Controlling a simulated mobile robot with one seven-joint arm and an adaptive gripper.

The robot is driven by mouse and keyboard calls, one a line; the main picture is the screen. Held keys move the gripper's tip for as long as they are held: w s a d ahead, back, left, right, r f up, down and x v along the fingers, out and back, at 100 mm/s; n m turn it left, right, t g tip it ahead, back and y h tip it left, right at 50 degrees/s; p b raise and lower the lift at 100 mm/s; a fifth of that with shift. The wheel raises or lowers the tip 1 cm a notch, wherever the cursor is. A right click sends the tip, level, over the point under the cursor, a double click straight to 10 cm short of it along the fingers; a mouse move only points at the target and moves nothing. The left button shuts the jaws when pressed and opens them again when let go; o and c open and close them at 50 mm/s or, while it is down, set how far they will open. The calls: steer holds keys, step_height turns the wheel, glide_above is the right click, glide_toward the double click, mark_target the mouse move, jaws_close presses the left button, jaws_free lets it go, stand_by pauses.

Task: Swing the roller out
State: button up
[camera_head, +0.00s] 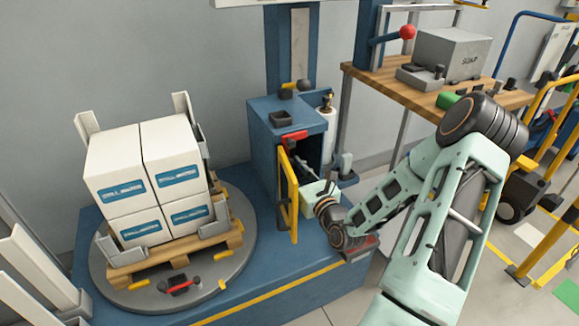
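A blue machine cabinet (262,150) stands on the blue base, its front opening dark inside. A grey rod-like part (304,165) shows in that opening; I cannot tell whether it is the roller or part of my gripper. A yellow framed guard (284,200) stands out at the opening's left side. A red handle (293,136) sits at the top edge of the opening. My arm reaches in from the right, and my gripper (312,186) is close to the opening, just right of the yellow guard. Its fingertips are too small and partly hidden to read, and contact is unclear.
White boxes (150,180) sit on a wooden pallet (128,268) on a grey turntable (222,270) at left. A wooden bench (400,88) with a grey box (452,52) stands behind my arm. Yellow rails (548,240) stand at right. Some floor (350,300) is clear at front.

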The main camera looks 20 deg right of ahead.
steer(key=shift+w, duration=1.05)
jaws_close()
